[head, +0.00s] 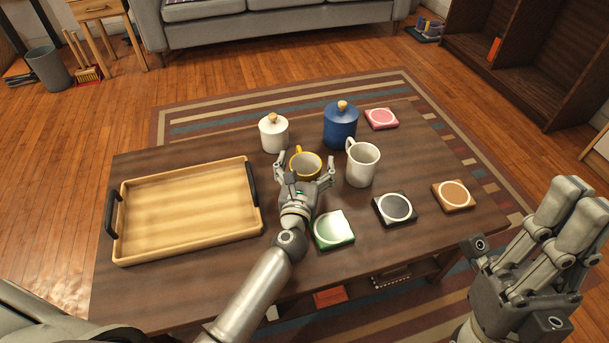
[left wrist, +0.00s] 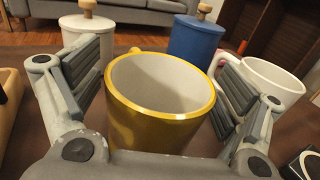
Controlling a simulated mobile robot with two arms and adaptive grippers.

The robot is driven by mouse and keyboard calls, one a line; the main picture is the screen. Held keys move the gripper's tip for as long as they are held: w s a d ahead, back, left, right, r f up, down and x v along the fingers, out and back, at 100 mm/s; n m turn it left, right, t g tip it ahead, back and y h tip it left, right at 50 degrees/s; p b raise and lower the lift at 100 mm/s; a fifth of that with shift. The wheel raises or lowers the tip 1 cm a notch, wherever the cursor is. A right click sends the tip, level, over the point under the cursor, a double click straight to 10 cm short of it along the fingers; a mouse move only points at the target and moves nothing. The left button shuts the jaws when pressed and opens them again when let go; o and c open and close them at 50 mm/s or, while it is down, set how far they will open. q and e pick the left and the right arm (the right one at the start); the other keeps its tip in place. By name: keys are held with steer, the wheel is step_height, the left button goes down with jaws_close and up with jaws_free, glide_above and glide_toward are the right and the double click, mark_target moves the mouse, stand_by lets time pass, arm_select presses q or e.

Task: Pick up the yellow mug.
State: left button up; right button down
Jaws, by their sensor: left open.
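The yellow mug (head: 305,163) stands upright on the dark wooden table, its handle on the far side. It is yellow outside and pale inside. In the left wrist view the yellow mug (left wrist: 160,112) is between the two fingers of my left gripper (left wrist: 160,88). That gripper, also in the head view (head: 305,172), is open, with a finger on each side of the mug. I cannot tell if the right-hand finger touches it; a small gap shows at the left. My right gripper (head: 568,232) is off the table's right side, with nothing seen in it.
A white mug (head: 361,166) stands close on the right. A white lidded jar (head: 274,134) and a blue one (head: 341,127) stand behind. A wooden tray (head: 187,247) is on the left. Green (head: 333,245), black (head: 381,217), brown (head: 441,203) and pink (head: 369,122) coasters lie around.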

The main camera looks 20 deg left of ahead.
arm_select(q)
steer(key=c, duration=1.3)
steer(key=shift+o, duration=0.2)
steer(key=shift+r, duration=0.1)
